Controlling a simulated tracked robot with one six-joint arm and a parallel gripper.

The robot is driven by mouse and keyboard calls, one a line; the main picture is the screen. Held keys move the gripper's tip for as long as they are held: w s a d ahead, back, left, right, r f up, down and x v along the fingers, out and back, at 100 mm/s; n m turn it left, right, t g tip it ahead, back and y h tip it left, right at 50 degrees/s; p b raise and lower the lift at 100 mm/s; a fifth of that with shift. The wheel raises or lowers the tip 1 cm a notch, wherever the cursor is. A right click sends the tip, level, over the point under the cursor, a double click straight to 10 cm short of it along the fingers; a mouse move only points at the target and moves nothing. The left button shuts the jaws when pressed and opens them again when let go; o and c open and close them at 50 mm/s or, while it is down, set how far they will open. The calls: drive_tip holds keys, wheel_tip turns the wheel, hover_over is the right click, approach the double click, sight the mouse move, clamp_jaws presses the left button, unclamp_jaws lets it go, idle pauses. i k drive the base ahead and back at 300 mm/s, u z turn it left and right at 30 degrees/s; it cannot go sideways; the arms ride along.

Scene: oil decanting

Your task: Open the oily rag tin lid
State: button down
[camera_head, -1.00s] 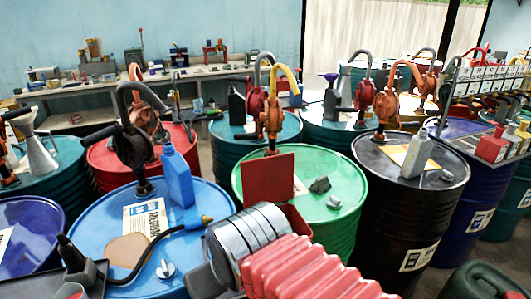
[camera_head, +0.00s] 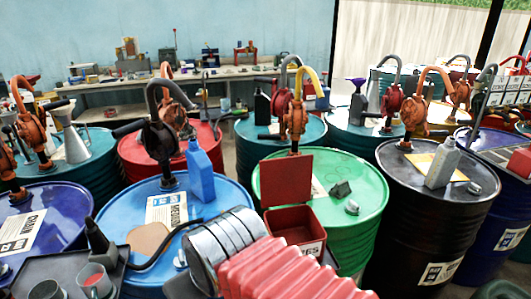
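The oily rag tin (camera_head: 291,238) is a small red box in front of the green drum, with a white label partly readable on its front. Its red lid (camera_head: 286,178) stands upright at the back edge, so the tin is open, and its dark inside shows. My arm, with red bellows and a banded metal cylinder, crosses the lower middle in front and to the left of the tin. My gripper is not in view.
A blue drum (camera_head: 150,239) with a blue bottle (camera_head: 199,172) stands left of the tin. A green drum (camera_head: 357,204) with a pump is behind it, and a black drum (camera_head: 410,215) is to the right. A dark tray (camera_head: 62,268) holds cups at lower left.

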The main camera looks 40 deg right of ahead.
sight(287, 180)
drive_tip(key=u, duration=0.7)
drive_tip(key=k, duration=1.4)
drive_tip(key=z, duration=0.7)
drive_tip(key=i, duration=1)
drive_tip(key=z, duration=0.05)
